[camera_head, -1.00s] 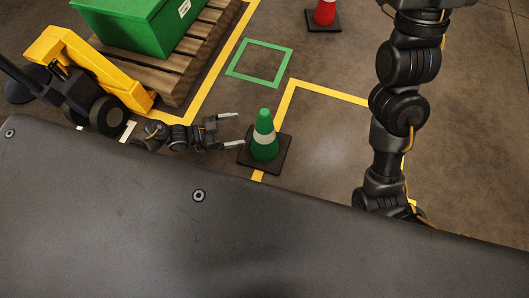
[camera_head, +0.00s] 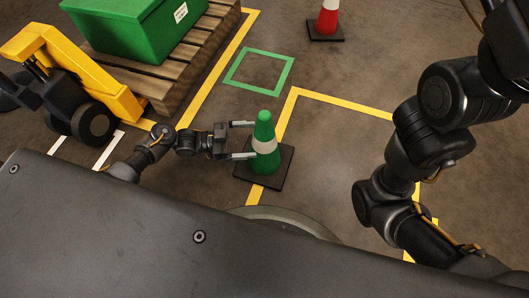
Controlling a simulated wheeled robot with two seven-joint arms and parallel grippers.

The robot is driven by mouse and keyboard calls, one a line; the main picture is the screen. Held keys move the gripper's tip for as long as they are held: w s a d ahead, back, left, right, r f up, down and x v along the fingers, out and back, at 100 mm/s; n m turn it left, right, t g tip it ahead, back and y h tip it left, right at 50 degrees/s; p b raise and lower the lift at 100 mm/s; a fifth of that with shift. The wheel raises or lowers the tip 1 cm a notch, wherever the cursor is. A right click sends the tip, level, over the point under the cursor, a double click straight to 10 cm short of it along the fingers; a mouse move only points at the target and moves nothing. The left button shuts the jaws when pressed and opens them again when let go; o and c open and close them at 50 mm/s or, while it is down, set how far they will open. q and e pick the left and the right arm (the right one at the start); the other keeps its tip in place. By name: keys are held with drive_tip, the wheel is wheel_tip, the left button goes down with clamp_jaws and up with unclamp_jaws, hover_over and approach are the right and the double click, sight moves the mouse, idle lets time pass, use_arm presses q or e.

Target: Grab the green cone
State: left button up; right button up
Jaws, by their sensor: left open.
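The green cone (camera_head: 264,128) has a white band and a dark square base, and stands upright on the floor just right of centre. My left gripper (camera_head: 245,140) comes in from the left at the cone's upper half. Its two fingers are apart, with their tips right by the cone's left side; I cannot tell whether they touch it. My right arm is at the right of the view; its gripper does not show.
A red cone (camera_head: 327,20) with a white band stands at the top. A green box (camera_head: 125,28) sits on a wooden pallet (camera_head: 165,75) beside a yellow pallet jack (camera_head: 75,65) at left.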

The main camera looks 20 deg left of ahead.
sight(261, 138)
use_arm(q)
drive_tip(key=shift+w+d, duration=0.15)
drive_tip(key=shift+d, duration=0.1)
drive_tip(key=b+x, duration=0.2)
drive_tip(key=x, duration=0.2)
drive_tip(key=shift+r, duration=0.1)
drive_tip(key=shift+w+d+r+b, duration=0.15)
drive_tip(key=shift+w+d+b, duration=0.15)
drive_tip(key=shift+d, duration=0.2)
drive_tip(key=shift+c, duration=0.4)
drive_tip(key=shift+s, duration=0.1)
drive_tip(key=c, duration=1.7)
drive_tip(key=shift+c, duration=0.5)
drive_tip(key=shift+r, duration=0.1)
